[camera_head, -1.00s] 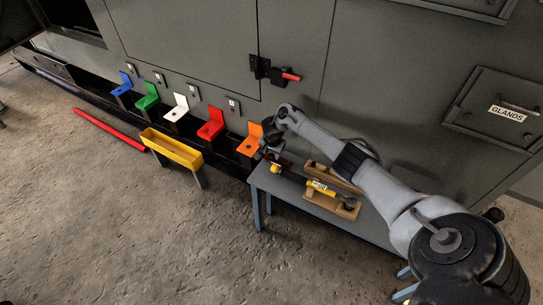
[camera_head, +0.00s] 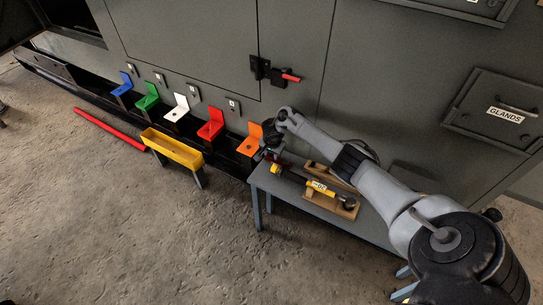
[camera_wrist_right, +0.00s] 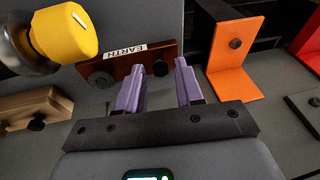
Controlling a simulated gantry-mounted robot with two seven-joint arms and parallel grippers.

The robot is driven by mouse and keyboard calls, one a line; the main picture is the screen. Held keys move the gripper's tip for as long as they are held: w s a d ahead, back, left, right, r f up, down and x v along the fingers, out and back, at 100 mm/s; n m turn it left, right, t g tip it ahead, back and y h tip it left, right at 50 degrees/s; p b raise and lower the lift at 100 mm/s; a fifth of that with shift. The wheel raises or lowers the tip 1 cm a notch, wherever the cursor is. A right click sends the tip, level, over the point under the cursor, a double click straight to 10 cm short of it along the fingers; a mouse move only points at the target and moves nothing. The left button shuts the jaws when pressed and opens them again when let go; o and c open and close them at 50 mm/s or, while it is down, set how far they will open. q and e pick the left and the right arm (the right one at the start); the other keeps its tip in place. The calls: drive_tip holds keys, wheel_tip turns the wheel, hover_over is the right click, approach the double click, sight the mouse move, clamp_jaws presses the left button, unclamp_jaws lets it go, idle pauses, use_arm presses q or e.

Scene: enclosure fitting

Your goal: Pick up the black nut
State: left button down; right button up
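My right gripper (camera_head: 268,153) is over the left end of the grey bench (camera_head: 262,176) in the head view. In the right wrist view its two purple fingers (camera_wrist_right: 159,72) are open and parted. Between and just beyond the fingertips, a small black nut (camera_wrist_right: 160,68) shows on the dark red bar labelled EARTH (camera_wrist_right: 144,66). I cannot tell whether the fingers touch it. Other small black nuts or bolt heads show on the orange bracket (camera_wrist_right: 235,43) and the wooden block (camera_wrist_right: 36,123). My left gripper is not in view.
A wooden stand (camera_head: 317,198) holds a yellow-labelled tool on the bench. The grey cabinet (camera_head: 190,45) closes off the back.

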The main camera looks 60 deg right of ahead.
clamp_jaws()
drive_tip(key=shift+b, duration=0.4)
drive_tip(key=shift+r, duration=0.4)
wheel_tip(320, 180, up, 5)
drive_tip(key=p, duration=0.4)
drive_tip(key=shift+f, duration=0.2)
drive_tip(key=s+d+r+p, duration=0.2)
drive_tip(key=s+r+p, duration=0.7)
drive_tip(key=p, duration=0.5)
drive_tip(key=shift+s, duration=1.25)
